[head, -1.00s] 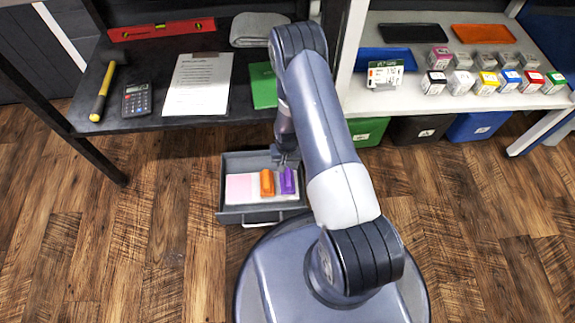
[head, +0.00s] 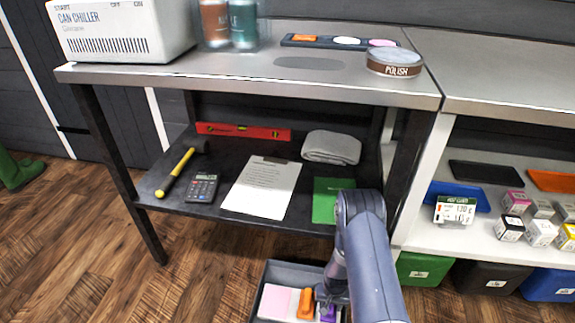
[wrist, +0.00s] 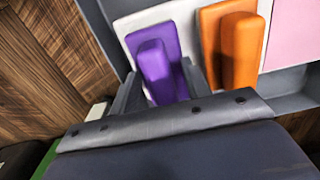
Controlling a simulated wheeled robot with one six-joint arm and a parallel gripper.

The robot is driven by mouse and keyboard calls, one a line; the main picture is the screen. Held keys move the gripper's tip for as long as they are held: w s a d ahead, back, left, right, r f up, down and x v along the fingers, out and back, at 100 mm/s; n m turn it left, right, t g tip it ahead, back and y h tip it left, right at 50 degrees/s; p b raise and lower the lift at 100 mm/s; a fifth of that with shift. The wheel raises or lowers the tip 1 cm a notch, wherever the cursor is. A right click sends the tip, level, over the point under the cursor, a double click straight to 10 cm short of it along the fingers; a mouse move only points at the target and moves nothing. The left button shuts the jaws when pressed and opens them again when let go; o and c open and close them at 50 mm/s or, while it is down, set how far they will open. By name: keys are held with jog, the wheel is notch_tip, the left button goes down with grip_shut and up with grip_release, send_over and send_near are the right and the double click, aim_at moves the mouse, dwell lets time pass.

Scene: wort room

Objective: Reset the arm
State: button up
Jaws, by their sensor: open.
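My gripper (head: 325,292) is low over an open grey drawer (head: 262,285), at the purple eraser-like piece (head: 328,313). In the wrist view my gripper (wrist: 163,88) has its two fingers apart, one on each side of the purple piece (wrist: 157,65). I cannot tell whether the fingers touch it. An orange piece (wrist: 241,45) of the same shape lies beside it, and also shows in the head view (head: 306,303). A pink pad (head: 275,301) lies to their left in the head view.
Above the drawer is a dark shelf with a hammer (head: 177,170), calculator (head: 201,187), paper sheet (head: 262,188), red level (head: 243,132), grey cloth (head: 331,147) and green booklet (head: 325,200). A steel worktop (head: 200,75) is above. Bins and small boxes stand right.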

jog(key=shift+r+p, duration=1.05)
jog(key=shift+r, duration=0.7)
